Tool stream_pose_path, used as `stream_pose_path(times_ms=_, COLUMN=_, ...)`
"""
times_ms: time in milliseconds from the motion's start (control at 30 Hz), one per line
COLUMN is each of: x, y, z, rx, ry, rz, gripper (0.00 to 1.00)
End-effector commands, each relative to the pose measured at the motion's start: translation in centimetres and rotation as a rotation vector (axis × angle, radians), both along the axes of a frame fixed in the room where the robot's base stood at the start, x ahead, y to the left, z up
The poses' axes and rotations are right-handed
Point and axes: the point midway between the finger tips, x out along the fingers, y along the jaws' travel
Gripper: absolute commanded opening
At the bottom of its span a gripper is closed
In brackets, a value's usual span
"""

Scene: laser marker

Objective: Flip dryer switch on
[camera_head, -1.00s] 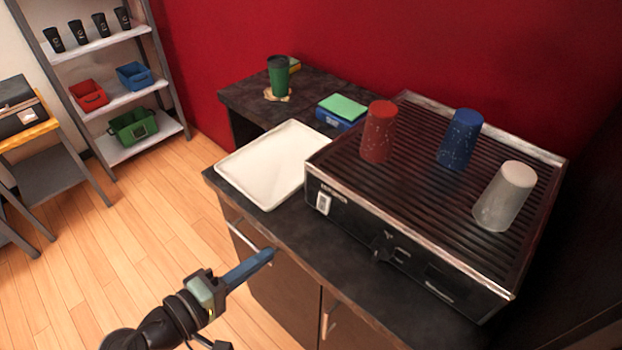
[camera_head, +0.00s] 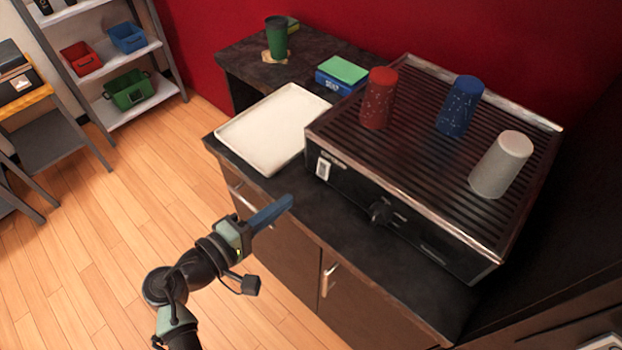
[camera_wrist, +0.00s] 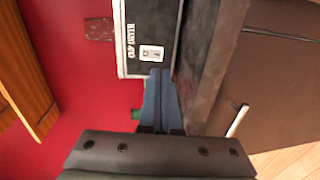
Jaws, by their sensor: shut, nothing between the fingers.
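The cup dryer (camera_head: 345,185) is a black box with a ridged top on the dark counter. Its small white switch (camera_head: 323,168) sits at the left end of the front face. The switch also shows in the wrist view (camera_wrist: 152,52), beside the "CUP DRYER" lettering; its rocker position is too small to tell. My gripper (camera_head: 289,201) is shut and empty, its blue fingers pointing towards the dryer front from below and left of the switch. In the wrist view the fingertips (camera_wrist: 160,72) lie just below the switch, apart from it in the head view.
A red cup (camera_head: 378,98), a blue cup (camera_head: 460,106) and a whitish cup (camera_head: 501,165) stand upside down on the dryer. A white tray (camera_head: 226,134) lies left of it. Cabinet doors are below the counter edge.

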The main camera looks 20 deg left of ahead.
Motion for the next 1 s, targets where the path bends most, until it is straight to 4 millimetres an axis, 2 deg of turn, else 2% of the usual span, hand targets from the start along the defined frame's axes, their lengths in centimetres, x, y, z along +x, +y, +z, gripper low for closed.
stream_pose_path(times_ms=200, x=4.4, y=-1.6, z=-0.5, rx=0.000, ry=0.000, rz=-0.003, gripper=0.00)
stream_pose_path(times_ms=400, x=6.9, y=-2.5, z=-1.1, rx=0.000, ry=0.000, rz=0.000, gripper=0.00)
stream_pose_path(times_ms=600, x=7.9, y=-2.8, z=-1.3, rx=0.000, ry=-0.001, rz=0.001, gripper=0.00)
stream_pose_path(times_ms=1000, x=8.0, y=-2.9, z=-1.6, rx=-0.003, ry=-0.008, rz=0.001, gripper=0.00)
